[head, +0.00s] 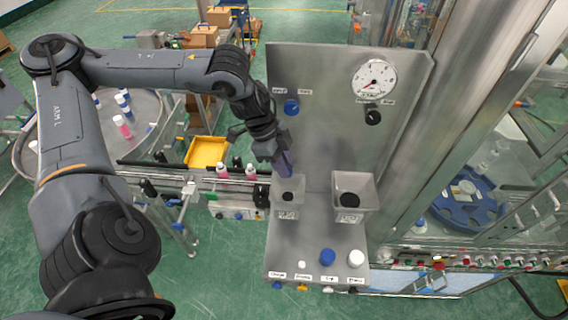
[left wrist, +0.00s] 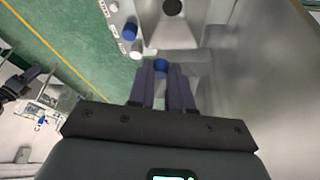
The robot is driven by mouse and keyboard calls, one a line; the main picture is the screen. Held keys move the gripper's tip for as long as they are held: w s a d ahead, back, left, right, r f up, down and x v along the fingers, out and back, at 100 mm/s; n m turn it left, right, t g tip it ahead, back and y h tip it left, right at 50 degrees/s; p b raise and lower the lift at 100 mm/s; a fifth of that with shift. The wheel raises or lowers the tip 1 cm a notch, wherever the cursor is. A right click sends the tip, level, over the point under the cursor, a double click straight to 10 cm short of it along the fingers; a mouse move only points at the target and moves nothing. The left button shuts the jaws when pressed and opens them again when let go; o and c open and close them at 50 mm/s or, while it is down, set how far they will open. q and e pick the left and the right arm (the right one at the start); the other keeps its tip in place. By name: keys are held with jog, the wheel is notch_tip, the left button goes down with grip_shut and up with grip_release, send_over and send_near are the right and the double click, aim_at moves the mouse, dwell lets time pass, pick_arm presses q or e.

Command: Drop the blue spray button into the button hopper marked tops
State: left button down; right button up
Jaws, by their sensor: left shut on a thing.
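My left gripper (head: 284,166) points down above the left grey hopper (head: 290,184) on the steel station. Its purple fingers, also in the left wrist view (left wrist: 163,80), are shut on the blue spray button (left wrist: 161,65) at their tips. The button is hidden by the fingers in the head view. The left hopper has a dark round hole in its floor. A second, wider grey hopper (head: 366,187) stands to its right, also with a dark hole. The hopper labels are too small to read. My right gripper is not in view.
A white button, a large blue button (head: 327,257) and a white knob (head: 355,259) sit on the station's front. The upright panel (head: 330,140) behind the hoppers carries a blue knob, a black knob and a gauge (head: 374,81). Pink bottles (head: 251,172) stand on the conveyor at left.

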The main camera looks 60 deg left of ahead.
pick_arm(q)
jog(key=shift+f+b, duration=3.05)
jog(key=shift+f, duration=0.75)
jog(key=c, duration=1)
grip_release()
jog(key=shift+o, duration=0.2)
jog(key=shift+r, duration=0.1)
